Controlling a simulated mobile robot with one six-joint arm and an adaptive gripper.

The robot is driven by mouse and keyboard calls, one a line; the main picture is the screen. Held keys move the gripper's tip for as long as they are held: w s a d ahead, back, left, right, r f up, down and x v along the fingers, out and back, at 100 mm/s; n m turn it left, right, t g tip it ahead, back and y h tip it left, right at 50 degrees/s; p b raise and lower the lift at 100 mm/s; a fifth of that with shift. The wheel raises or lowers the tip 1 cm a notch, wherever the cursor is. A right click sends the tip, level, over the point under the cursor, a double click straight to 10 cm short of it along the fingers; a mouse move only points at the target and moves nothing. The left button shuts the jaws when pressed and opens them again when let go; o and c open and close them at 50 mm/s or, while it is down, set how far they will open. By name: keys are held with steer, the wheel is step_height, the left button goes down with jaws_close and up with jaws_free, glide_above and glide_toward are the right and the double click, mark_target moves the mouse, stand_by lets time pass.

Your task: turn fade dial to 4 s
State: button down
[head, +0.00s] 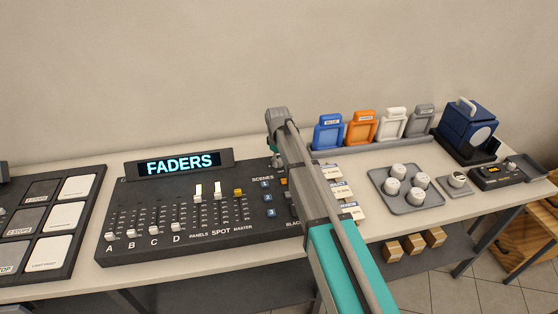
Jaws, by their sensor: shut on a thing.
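My arm reaches over the right part of the black lighting console (150,216). Only a small dark part of my gripper (276,161) shows, low at the console's back right, just right of the word SCENES. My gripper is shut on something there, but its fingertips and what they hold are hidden. No fade dial, scale or pointer can be made out on the console; that area is behind my arm. The console's display (180,163) reads FADERS.
Blue scene buttons (267,198) and several sliders (217,190) lie left of my arm. Right of it are label cards (341,189), a grey tray (411,207) of white pieces, a small knob (457,180), a control box (497,175) and a blue lamp-like unit (467,127).

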steer(key=m, duration=0.4)
steer(key=shift+m, duration=2.2)
steer(key=shift+c, duration=1.3)
jaws_free()
steer(key=shift+n, duration=0.4)
